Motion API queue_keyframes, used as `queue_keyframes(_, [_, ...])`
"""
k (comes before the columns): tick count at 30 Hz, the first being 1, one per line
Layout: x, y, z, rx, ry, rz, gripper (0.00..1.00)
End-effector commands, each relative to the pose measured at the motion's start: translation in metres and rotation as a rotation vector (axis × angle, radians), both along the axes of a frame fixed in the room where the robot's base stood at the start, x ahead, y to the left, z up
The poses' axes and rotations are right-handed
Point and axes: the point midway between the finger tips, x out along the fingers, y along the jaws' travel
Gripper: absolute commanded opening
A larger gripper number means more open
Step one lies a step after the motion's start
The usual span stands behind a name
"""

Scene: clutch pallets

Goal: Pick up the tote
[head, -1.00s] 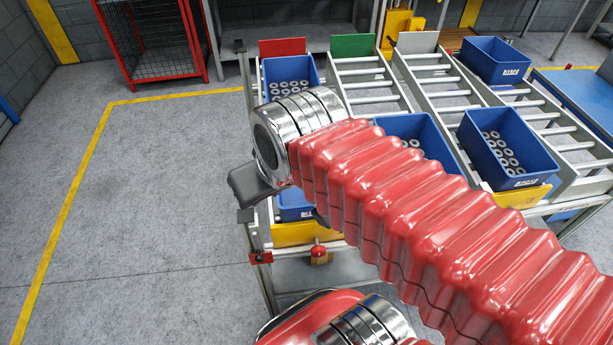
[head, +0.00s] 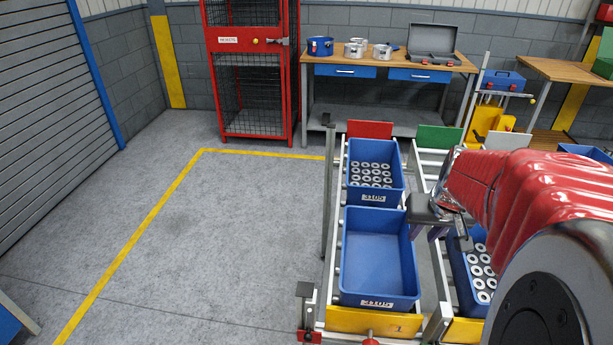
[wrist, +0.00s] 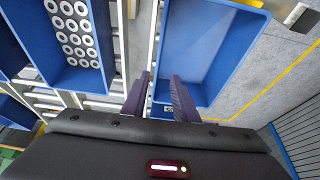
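An empty blue tote (head: 378,262) stands at the front of the left lane behind a yellow stop plate. Behind it in that lane is a blue tote (head: 393,196) filled with ring-shaped parts. Another filled tote (head: 466,306) is in the lane to the right, partly hidden by my arm. Whether the fingers touch a wall cannot be told.
Red and green end plates (head: 370,129) close the lanes' far ends. A red mesh cage (head: 251,75) and a workbench (head: 388,60) with pots stand at the back. Floor left of the rack, marked by a yellow line (head: 150,225), is clear.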

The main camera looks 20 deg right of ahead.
Motion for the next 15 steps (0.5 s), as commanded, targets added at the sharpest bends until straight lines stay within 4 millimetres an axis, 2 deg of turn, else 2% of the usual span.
queue_keyframes(10, [0.0, -0.002, -0.001, 0.0, 0.0, -0.002, 0.27])
queue_keyframes(15, [0.003, -0.003, -0.011, 0.002, 0.001, -0.002, 0.27])
